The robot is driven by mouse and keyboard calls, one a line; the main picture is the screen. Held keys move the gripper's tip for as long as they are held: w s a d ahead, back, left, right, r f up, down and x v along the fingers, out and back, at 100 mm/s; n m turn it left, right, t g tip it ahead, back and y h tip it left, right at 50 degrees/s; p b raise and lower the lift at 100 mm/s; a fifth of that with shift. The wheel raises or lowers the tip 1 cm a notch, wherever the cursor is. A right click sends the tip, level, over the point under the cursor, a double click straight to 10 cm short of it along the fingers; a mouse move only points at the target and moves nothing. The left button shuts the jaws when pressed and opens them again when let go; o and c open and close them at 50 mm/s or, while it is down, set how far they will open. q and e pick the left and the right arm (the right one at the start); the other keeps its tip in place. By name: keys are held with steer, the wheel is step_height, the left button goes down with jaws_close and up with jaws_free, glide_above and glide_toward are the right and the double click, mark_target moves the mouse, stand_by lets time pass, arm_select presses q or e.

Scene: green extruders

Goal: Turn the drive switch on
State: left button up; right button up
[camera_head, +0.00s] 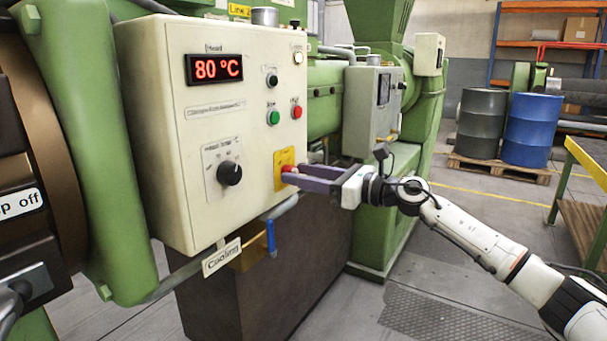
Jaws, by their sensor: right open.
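A cream control box (180,110) hangs on the green machine, with a red "80 °C" display (215,68). A black rotary knob (230,173) sits on a white labelled plate low on its front; the print is too small to read surely, so I cannot tell whether this is the drive switch. A red button (287,174) on a yellow plate (284,157) is at the box's lower right. My right gripper (296,176) is open, its grey-purple fingers pointing left at this button, partly covering it. I cannot tell whether they touch it. My left gripper is not in view.
Green (274,118), red (296,112) and black (271,80) controls sit above the yellow plate. A blue-handled valve (271,238) and a "Cooling" sign (222,258) hang below the box. Drums (531,130) stand far right. The floor at front centre is clear.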

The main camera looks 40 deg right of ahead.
steer(key=shift+c, duration=0.5)
steer(key=c, duration=0.9)
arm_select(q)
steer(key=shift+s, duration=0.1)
arm_select(e)
steer(key=shift+c, duration=0.2)
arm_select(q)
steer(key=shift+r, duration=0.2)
arm_select(e)
steer(key=shift+m, duration=0.4)
arm_select(q)
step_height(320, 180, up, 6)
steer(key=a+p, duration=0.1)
steer(key=p, duration=0.8)
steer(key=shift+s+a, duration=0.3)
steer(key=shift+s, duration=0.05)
arm_select(e)
steer(key=shift+f+m+t, duration=0.1)
steer(key=shift+m+t, duration=0.3)
steer(key=shift+m, duration=6.4)
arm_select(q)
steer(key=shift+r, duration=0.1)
